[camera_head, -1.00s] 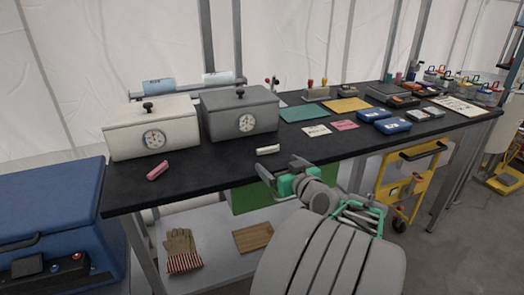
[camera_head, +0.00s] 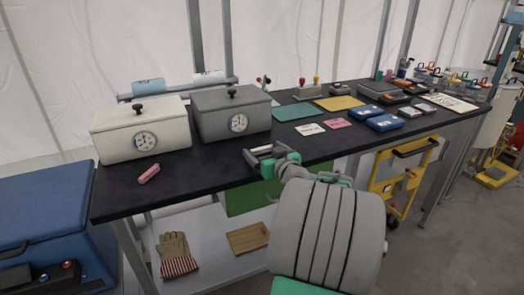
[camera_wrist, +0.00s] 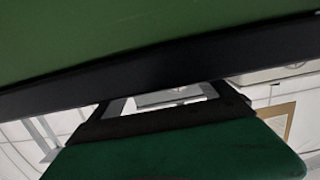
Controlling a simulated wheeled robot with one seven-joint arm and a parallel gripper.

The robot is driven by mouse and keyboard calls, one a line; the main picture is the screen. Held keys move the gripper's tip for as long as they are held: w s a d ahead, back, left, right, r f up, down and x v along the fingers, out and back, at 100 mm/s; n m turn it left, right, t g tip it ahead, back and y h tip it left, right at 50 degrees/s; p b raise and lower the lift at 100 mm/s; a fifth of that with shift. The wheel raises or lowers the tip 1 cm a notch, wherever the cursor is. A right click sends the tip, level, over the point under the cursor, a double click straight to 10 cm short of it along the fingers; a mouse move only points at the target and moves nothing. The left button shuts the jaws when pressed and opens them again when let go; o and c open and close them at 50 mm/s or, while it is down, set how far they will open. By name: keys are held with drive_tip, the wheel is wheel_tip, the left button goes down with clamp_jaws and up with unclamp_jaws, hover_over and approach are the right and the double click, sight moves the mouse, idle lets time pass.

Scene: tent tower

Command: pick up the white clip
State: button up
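The white clip (camera_head: 261,149) lies on the black table near its front edge, in front of the grey box; only a pale strip of it shows in the head view. My gripper (camera_head: 264,152) is at the table's front edge, right at the clip, with its fingers apart. I cannot tell whether they touch the clip. In the wrist view, the dark front of my gripper (camera_wrist: 165,112) shows, but the clip cannot be made out.
A white box (camera_head: 142,131) and a grey box (camera_head: 231,113) with dials stand behind. Cards (camera_head: 310,129) and blue cases (camera_head: 385,123) lie to the right. A green panel (camera_wrist: 90,35) is close in the wrist view.

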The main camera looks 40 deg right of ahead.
drive_tip(key=c, duration=1.3)
